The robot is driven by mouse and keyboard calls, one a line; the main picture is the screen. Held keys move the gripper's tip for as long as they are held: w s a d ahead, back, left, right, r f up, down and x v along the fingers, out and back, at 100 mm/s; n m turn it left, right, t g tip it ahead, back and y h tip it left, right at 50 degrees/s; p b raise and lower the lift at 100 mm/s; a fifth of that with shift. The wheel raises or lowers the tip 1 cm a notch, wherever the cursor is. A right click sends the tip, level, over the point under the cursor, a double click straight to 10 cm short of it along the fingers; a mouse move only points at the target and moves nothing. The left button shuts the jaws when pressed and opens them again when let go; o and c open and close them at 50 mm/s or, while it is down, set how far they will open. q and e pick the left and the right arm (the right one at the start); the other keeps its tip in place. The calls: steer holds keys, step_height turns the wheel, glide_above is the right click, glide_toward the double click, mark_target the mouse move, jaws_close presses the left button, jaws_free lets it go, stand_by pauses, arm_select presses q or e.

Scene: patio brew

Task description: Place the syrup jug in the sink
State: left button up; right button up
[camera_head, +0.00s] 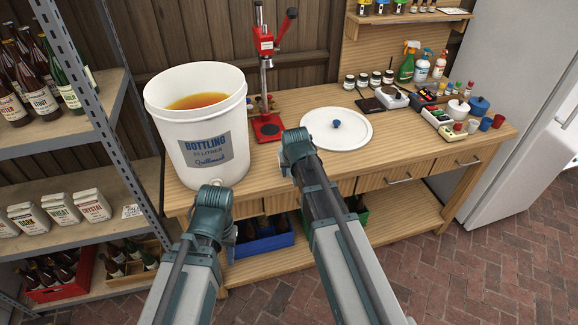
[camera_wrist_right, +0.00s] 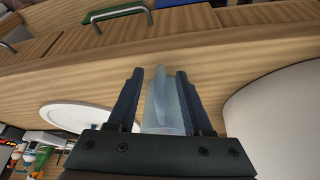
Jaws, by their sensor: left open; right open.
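In the right wrist view a pale blue, see-through thing (camera_wrist_right: 165,105) stands between the two dark fingers of my right gripper (camera_wrist_right: 160,95); it may be the syrup jug, but I cannot make out its full shape. The fingers are apart on either side of it, and I cannot tell whether they touch it. In the head view this thing is hidden behind my right arm. My left gripper (camera_head: 213,199) is low in front of the white bucket, open, with its fingers mostly hidden; I see nothing held there. I see no sink in either view.
A white bottling bucket (camera_head: 212,122) stands at the left end of the wooden bench (camera_head: 400,160). A round white lid (camera_head: 350,133) lies right of my right arm. A red capper (camera_head: 265,45) stands behind. Jars and spray bottles crowd the bench's right. Shelves are at left.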

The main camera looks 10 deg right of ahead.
jaws_close()
stand_by(1.3)
